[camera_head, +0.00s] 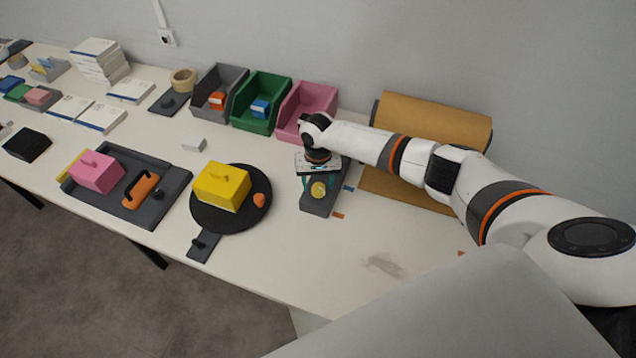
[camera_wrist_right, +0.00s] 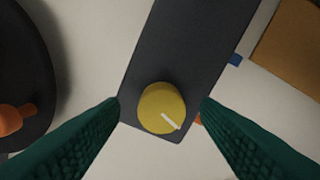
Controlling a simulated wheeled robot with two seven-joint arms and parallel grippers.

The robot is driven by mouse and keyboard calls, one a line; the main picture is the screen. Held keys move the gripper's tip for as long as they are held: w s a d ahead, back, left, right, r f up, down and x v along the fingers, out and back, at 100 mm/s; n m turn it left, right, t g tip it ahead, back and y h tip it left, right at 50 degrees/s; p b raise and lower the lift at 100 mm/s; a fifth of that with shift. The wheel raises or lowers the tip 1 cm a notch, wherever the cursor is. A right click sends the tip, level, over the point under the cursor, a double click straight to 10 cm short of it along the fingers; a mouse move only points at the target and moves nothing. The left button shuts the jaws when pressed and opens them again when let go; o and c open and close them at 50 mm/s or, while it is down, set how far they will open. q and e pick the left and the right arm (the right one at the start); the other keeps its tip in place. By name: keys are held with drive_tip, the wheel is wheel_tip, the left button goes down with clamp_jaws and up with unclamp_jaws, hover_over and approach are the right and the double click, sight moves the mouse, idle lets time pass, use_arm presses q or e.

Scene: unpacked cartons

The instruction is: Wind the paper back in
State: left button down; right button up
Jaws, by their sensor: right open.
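A large brown paper roll (camera_head: 440,122) lies at the back right against the wall. A brown sheet of paper (camera_head: 385,187) lies on the table in front of it, partly hidden by my right arm. A yellow knob (camera_head: 318,190) sits on a dark grey plate (camera_head: 312,205). In the right wrist view the knob (camera_wrist_right: 162,108) has a white line pointing to the lower right. My right gripper (camera_head: 319,184) points down over the knob. Its two green fingers (camera_wrist_right: 160,102) are open, one on each side of the knob, with gaps showing.
A blue mark (camera_head: 349,188) and an orange mark (camera_head: 338,215) lie beside the plate. A black turntable (camera_head: 228,219) with a yellow box stands to the left. Pink (camera_head: 290,125), green and grey bins stand behind.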

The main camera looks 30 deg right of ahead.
drive_tip(key=shift+s+f, duration=0.1)
drive_tip(key=shift+f, duration=0.65)
drive_tip(key=shift+c, duration=0.6)
drive_tip(key=c, duration=0.9)
